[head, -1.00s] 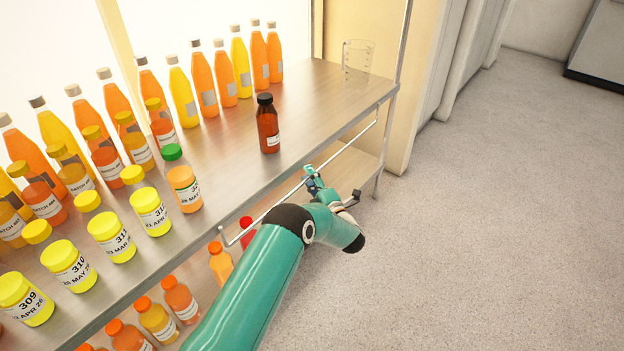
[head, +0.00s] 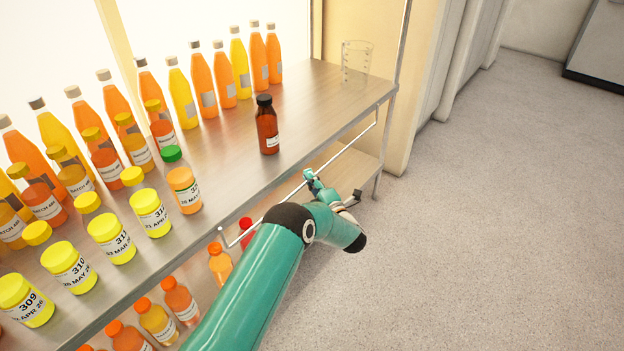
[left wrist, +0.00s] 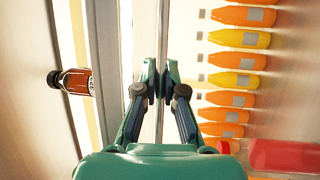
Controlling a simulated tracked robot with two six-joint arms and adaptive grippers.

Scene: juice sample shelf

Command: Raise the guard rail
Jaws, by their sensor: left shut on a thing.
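The guard rail (head: 345,151) is a thin metal rod along the front of the shelf, held by short end arms. It hangs a little below the front edge of the top board. My left gripper (head: 309,174) is at the rail, right of its middle, with its fingers shut on the rod. In the left wrist view, the fingertips (left wrist: 161,82) pinch the thin rail (left wrist: 165,30) from both sides. My right gripper is not in view.
A dark brown bottle (head: 267,125) stands on the top board (head: 310,110) behind the rail. A clear beaker (head: 356,62) stands at the far right corner. Several juice bottles fill the left, and more stand on the lower board. The floor (head: 500,220) at right is clear.

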